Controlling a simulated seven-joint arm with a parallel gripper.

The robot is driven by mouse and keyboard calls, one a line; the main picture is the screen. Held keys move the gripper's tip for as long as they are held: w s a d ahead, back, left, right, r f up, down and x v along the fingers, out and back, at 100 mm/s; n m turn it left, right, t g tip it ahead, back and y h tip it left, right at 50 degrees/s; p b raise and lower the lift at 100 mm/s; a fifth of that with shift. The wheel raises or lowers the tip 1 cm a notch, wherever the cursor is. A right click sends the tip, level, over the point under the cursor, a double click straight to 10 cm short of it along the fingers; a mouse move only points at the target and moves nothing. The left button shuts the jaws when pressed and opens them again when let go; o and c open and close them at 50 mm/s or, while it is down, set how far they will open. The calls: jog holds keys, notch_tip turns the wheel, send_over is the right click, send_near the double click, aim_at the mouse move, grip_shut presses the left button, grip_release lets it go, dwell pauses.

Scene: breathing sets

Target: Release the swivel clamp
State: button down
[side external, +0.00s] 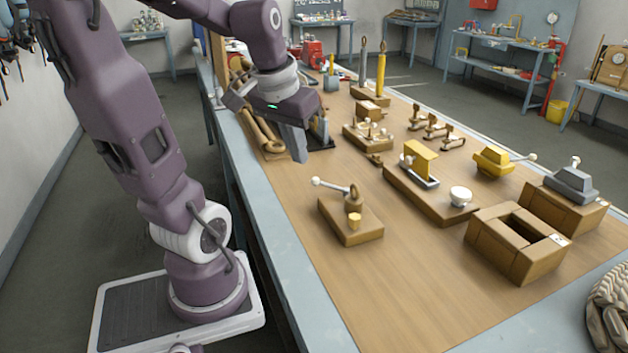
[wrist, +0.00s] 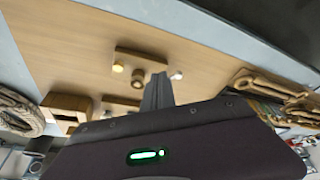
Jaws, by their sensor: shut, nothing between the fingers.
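What looks like the swivel clamp (side external: 352,199) is a brass body on a wooden block (side external: 345,232) near the bench's left edge. Its lever reaches out to the left and ends in a white ball (side external: 315,181). A short yellow cylinder (side external: 354,220) stands on the block beside the brass body. In the wrist view the brass body (wrist: 138,77) and white knob (wrist: 176,75) show beyond the fingers, and the knob lies close to them in the picture. My gripper (side external: 298,152) points down above the bench, behind the block and apart from it. Its fingers (wrist: 157,92) are shut and empty.
A longer board (side external: 430,195) with a yellow block and a white knob is to the right. An open wooden box (side external: 515,243), a grey-topped box (side external: 570,195) and a yellow fixture (side external: 493,161) stand farther right. Bare bench lies in front of the clamp block.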

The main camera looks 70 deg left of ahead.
aim_at(313, 179)
jog(key=shift+n, duration=0.5)
jog(key=a+f, duration=0.1)
jog(key=f, duration=0.2)
jog(key=w+a+f, duration=0.1)
jog(key=a+f, duration=0.1)
jog(key=f, duration=0.2)
jog(key=a+f, duration=0.2)
jog(key=f, duration=0.1)
jog(key=shift+w+f, duration=0.25)
jog(key=shift+w, duration=0.1)
jog(key=shift+w+a+f, duration=0.15)
jog(key=shift+w+a, duration=0.7)
jog(key=shift+w, duration=0.25)
jog(key=shift+w+a, duration=0.3)
jog(key=shift+w, duration=0.1)
jog(key=shift+w+a+f, duration=0.1)
jog(key=shift+w+a, duration=0.6)
jog(key=shift+a, duration=0.2)
